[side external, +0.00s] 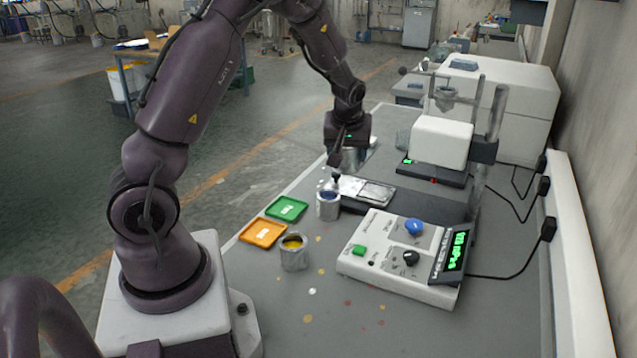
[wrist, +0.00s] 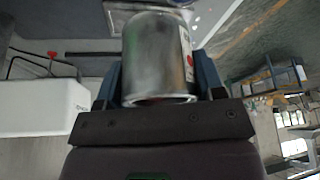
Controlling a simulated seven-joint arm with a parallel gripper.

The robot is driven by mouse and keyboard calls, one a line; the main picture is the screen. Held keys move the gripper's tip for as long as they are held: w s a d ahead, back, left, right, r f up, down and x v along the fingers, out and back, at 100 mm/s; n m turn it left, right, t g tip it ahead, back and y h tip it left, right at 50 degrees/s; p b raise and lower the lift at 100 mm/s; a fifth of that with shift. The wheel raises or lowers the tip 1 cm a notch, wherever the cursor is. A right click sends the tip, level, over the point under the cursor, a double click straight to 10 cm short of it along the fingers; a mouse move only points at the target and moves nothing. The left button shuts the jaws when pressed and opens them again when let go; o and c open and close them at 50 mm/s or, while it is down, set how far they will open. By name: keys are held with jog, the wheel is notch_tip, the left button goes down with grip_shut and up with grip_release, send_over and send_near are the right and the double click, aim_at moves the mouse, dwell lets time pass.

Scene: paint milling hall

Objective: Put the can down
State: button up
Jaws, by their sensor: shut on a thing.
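My gripper (side external: 343,158) is shut on a bare metal can in the far part of the bench. In the wrist view the can (wrist: 158,55) sits between the two blue-grey fingers, with a label at its right edge. In the side view only part of this silvery can (side external: 354,156) shows behind the dark finger. I cannot tell whether its base touches the bench. A second can (side external: 328,208) with blue in it stands below and nearer. A third can (side external: 294,255) with yellow paint stands closer to the camera.
A green tray (side external: 287,209) and an orange tray (side external: 263,233) lie along the bench's left edge. A pale flat tray (side external: 367,191) lies by the dark mat (side external: 430,206). A control box (side external: 390,262) and a white machine (side external: 441,142) stand right.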

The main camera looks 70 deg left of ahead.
jog(key=s+f+n+g, duration=0.2)
jog(key=s+n, duration=0.3)
jog(key=s, duration=1.5)
jog(key=shift+s+d+f, duration=0.15)
jog(key=shift+f, duration=0.45)
jog(key=w+a+f, duration=0.1)
jog(key=a, duration=0.1)
jog(key=w+a+f, duration=0.1)
jog(key=w+a, duration=0.1)
jog(key=a, duration=0.1)
jog(key=w+a+f, duration=0.1)
jog(key=w+a, duration=0.1)
jog(key=shift+w+a+f, duration=0.1)
jog(key=shift+a+f, duration=0.05)
jog(key=shift+f, duration=0.25)
jog(key=w+a+f, duration=0.2)
jog(key=f, duration=0.1)
jog(key=a+f, duration=0.1)
jog(key=f, duration=0.1)
jog(key=shift+w+a+f, duration=0.2)
jog(key=shift+w+a, duration=0.15)
jog(key=shift+w, duration=0.05)
jog(key=shift+w+a+f, duration=0.1)
jog(key=shift+a+f, duration=0.05)
jog(key=shift+f, duration=0.8)
jog(key=shift+w+a+f, duration=0.1)
jog(key=shift+f, duration=0.8)
jog(key=shift+f, duration=0.1)
jog(key=o, duration=1)
